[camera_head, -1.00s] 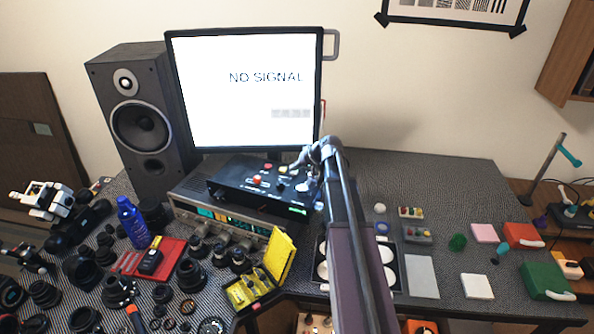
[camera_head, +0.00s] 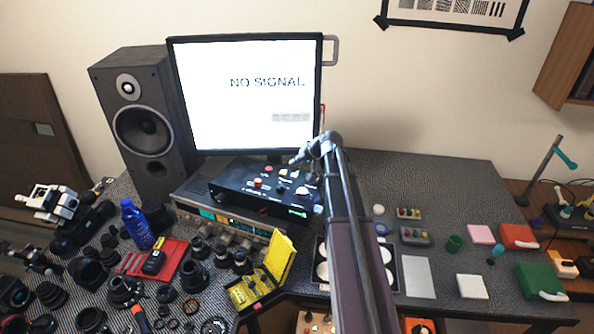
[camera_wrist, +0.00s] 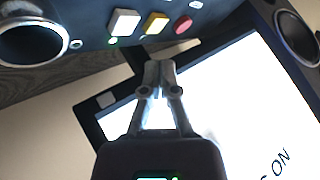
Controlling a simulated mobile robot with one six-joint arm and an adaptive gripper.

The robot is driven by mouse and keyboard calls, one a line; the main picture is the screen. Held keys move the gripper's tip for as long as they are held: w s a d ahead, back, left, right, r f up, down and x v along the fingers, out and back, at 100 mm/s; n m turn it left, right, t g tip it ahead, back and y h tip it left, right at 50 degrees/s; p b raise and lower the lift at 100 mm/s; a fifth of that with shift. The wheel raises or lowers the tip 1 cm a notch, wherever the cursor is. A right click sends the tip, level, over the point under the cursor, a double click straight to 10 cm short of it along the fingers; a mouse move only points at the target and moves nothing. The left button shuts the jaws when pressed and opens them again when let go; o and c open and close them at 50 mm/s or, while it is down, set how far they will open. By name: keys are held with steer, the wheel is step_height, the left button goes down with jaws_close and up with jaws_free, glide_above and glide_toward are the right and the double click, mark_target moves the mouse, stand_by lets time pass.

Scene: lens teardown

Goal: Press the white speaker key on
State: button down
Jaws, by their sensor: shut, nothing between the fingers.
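A black control box (camera_head: 236,187) stands on a grey instrument below the monitor. In the wrist view its dark panel (camera_wrist: 222,10) carries a white key (camera_wrist: 125,22), a yellow key (camera_wrist: 157,22) and a red button (camera_wrist: 182,24) in a row. A small bright spot shows beside the white key. My gripper (camera_wrist: 160,68) is shut and empty, its tips apart from the keys and below the row in the wrist picture. In the head view my gripper (camera_head: 295,160) is over the back right of the box. Whether the white key is pressed is unclear.
The monitor (camera_head: 245,95) reading "NO SIGNAL" stands close behind the box. A speaker (camera_head: 142,125) is at the left. A yellow open case (camera_head: 277,258), a red tray (camera_head: 178,252) and several lens parts crowd the front left. Clear table lies at the back right.

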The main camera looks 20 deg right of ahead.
steer(key=shift+r+p, duration=1.1)
steer(key=shift+r, duration=0.25)
steer(key=shift+w, duration=0.1)
stand_by(1.1)
